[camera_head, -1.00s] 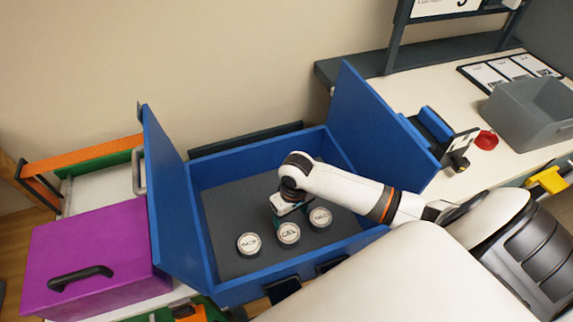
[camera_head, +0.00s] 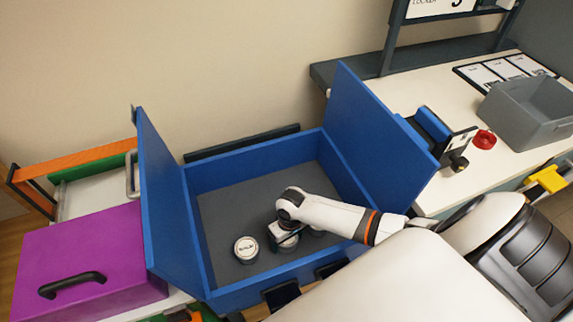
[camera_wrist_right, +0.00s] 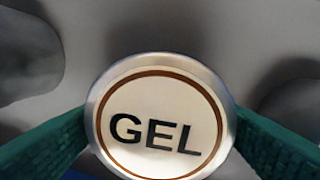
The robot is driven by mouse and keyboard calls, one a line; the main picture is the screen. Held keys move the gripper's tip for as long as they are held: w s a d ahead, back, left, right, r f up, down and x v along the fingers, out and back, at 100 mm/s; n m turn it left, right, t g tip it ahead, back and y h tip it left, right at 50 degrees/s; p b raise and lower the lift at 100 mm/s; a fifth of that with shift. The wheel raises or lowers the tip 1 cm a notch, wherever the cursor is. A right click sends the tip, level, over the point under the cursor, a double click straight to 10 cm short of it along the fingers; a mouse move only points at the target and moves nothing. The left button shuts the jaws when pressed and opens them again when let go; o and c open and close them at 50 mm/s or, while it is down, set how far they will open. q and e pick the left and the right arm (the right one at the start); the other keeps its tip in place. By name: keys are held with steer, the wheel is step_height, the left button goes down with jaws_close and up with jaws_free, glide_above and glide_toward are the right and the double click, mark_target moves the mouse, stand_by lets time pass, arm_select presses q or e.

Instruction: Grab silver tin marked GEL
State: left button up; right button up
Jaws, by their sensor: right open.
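The silver tin marked GEL (camera_wrist_right: 160,125) fills the middle of the right wrist view, lid up, with a brown ring around its black lettering. My right gripper (camera_wrist_right: 162,116) is open, with one green finger pad on each side of the tin. I cannot tell whether the pads touch it. In the head view my right gripper (camera_head: 285,238) is low inside the blue box over the middle tin and mostly hides it. My left gripper is not in view.
A second round tin (camera_head: 246,249) stands left of my gripper, and a third (camera_head: 317,232) is partly hidden to its right. The blue box (camera_head: 243,162) has raised side panels. A purple case (camera_head: 85,262) is on the left, a grey bin (camera_head: 530,112) on the right.

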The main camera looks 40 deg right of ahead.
steer(key=c, duration=0.8)
